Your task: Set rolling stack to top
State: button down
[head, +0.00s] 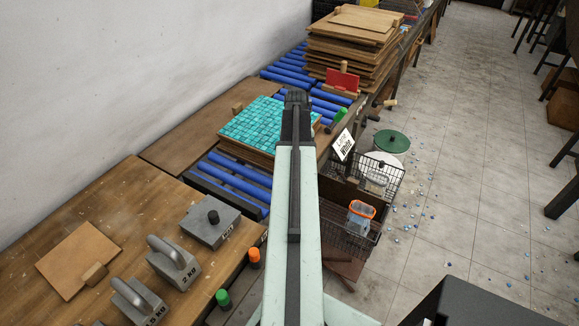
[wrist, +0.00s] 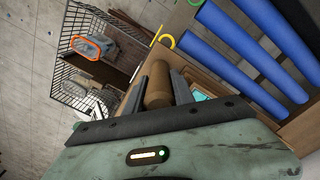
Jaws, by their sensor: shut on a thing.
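The stack (head: 246,150) of brown boards lies on blue rollers (head: 240,178), with a teal mosaic sheet (head: 250,122) on top. A small wooden block stands at its back left edge. My gripper (head: 297,97) is at the right side of this stack in the head view, and my arm hides part of that side. In the wrist view my gripper (wrist: 158,80) is shut on a round wooden handle (wrist: 158,92). The handle seems to belong to the boards behind it, where a bit of teal (wrist: 202,95) shows.
A taller board stack (head: 350,45) stands farther back, with a red piece (head: 342,79) before it. Grey weights (head: 174,262) and a flat grey block (head: 210,223) are in front. Wire baskets (head: 348,235) hang at the right, beside open floor.

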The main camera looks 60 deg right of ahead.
jog(key=d, duration=2.1)
jog(key=shift+d+r+p, duration=0.3)
jog(key=shift+r+p, duration=0.05)
jog(key=shift+r, duration=0.05)
jog(key=c, duration=1.1)
grip_release()
jog(key=shift+o, duration=0.2)
notch_tip(320, 180, up, 8)
jog(key=p, duration=0.7)
jog(key=shift+a+f+p, duration=0.15)
jog(key=shift+p, duration=0.2)
